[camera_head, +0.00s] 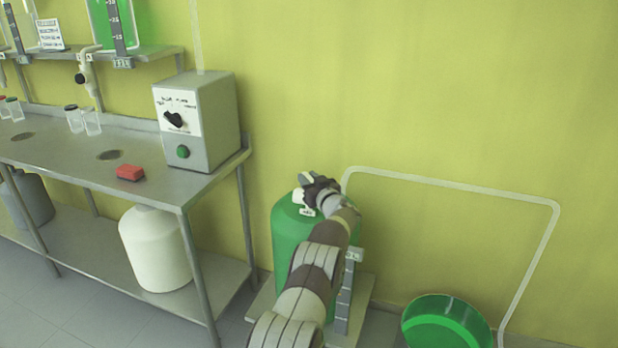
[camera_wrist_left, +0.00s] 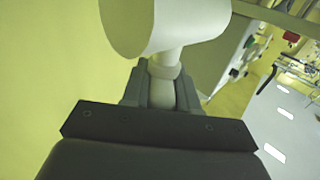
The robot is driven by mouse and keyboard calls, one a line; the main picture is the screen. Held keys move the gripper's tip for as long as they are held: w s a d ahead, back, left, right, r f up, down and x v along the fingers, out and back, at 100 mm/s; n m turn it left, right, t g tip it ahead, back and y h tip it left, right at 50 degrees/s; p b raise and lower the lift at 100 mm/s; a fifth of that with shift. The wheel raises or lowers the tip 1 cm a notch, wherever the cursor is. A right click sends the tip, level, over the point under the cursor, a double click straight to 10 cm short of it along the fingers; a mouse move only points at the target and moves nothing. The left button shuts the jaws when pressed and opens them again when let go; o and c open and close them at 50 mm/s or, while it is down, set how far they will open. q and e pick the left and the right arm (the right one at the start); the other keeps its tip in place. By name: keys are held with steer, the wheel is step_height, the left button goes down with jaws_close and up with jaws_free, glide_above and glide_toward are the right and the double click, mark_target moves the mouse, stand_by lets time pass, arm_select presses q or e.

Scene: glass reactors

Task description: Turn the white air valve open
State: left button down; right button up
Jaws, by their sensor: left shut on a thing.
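The white air valve (camera_head: 299,197) is on top of a green tank (camera_head: 285,240) by the wall, low in the middle of the head view. My left gripper (camera_head: 311,188) is at the valve and partly covers it. In the left wrist view, a white rounded valve part (camera_wrist_left: 165,25) fills the top, and its narrow neck runs down between the fingers of my left gripper (camera_wrist_left: 160,88). The gripper is shut on the valve. The tank's right side is hidden behind my arm. My right gripper is not in view.
A metal bench (camera_head: 60,160) at left carries a grey control box (camera_head: 215,120), a red block (camera_head: 130,173) and small jars. A white container (camera_head: 155,250) stands on its lower shelf. A pale pipe (camera_head: 450,183) runs along the wall at right, above a green round vessel (camera_head: 445,322).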

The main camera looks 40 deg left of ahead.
arm_select(q)
steer(key=shift+f+n+g+y+b, duration=0.45)
steer(key=shift+n+g+b, duration=0.2)
steer(key=shift+g, duration=0.35)
steer(key=c, duration=1)
jaws_free()
steer(key=shift+r, duration=0.1)
steer(key=shift+o, duration=0.2)
steer(key=shift+r, duration=0.15)
steer(key=shift+d+r+p, duration=0.15)
steer(key=shift+d+p, duration=0.15)
steer(key=shift+d, duration=0.1)
steer(key=shift+r+p+v, duration=0.2)
steer(key=shift+p+v, duration=0.5)
steer(key=shift+v, duration=0.3)
steer(key=v, duration=1)
steer(key=shift+f+p, duration=0.3)
steer(key=shift+f, duration=0.15)
